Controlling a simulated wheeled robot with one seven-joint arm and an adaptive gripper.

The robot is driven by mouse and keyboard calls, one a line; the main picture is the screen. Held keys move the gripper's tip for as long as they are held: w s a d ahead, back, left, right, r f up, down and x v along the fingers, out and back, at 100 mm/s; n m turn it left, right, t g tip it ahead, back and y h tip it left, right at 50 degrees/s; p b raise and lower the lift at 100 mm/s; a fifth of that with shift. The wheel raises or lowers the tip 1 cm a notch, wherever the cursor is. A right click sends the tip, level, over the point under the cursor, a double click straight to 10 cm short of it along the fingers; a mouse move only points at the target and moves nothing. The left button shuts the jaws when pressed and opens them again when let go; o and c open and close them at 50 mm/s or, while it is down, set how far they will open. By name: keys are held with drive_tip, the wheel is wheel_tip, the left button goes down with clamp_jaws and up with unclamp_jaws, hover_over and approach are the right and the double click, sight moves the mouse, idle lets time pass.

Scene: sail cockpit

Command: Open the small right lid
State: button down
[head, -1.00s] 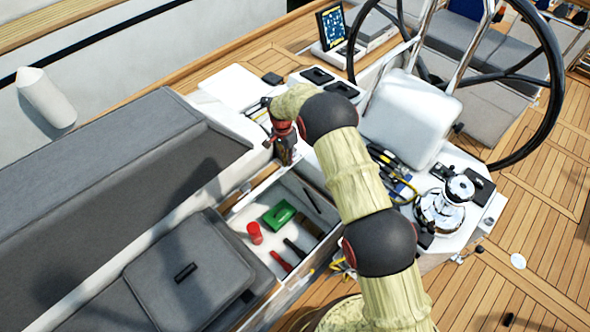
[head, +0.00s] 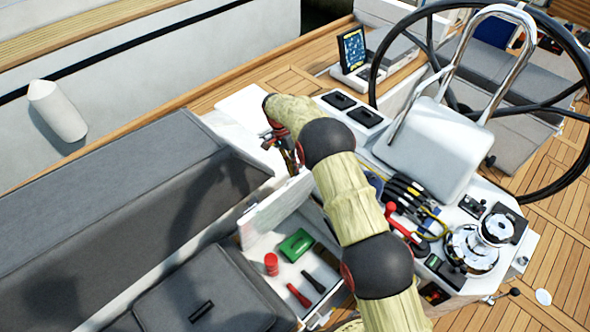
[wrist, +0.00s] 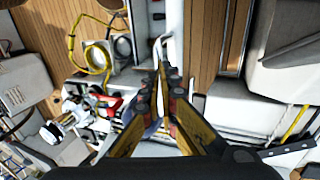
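A white flat panel (head: 277,205), which looks like the small right lid, stands upright at the back of an open locker. The locker (head: 312,212) holds a red can (head: 271,264), a green box (head: 296,245) and red- and dark-handled tools (head: 300,295). My gripper (head: 285,152) is beyond the panel's upper edge, pointing down, partly hidden by my arm. In the wrist view, my gripper's dark-padded fingers (wrist: 160,92) are close together, with a narrow pale gap between them. I cannot tell whether they grip anything.
Grey cushions (head: 205,305) lie left and in front of the locker. At right are a winch (head: 472,248), rope clutches (head: 407,195) and a red lever (head: 398,222). Open teak deck (head: 540,230) lies far right.

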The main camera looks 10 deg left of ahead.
sight(294, 176)
drive_tip(key=c, duration=2.5)
unclamp_jaws()
drive_tip(key=f, duration=0.1)
drive_tip(key=s+f, duration=0.1)
drive_tip(key=shift+s+f, duration=0.1)
drive_tip(key=shift+f, duration=0.3)
drive_tip(key=shift+c, duration=0.2)
drive_tip(key=o, duration=0.7)
drive_tip(key=shift+w+f, duration=0.15)
drive_tip(key=shift+w, duration=0.1)
drive_tip(key=v, duration=1.2)
drive_tip(key=shift+w, duration=0.4)
drive_tip(key=shift+c, duration=0.4)
drive_tip(key=shift+r, duration=0.5)
drive_tip(key=shift+w, duration=0.1)
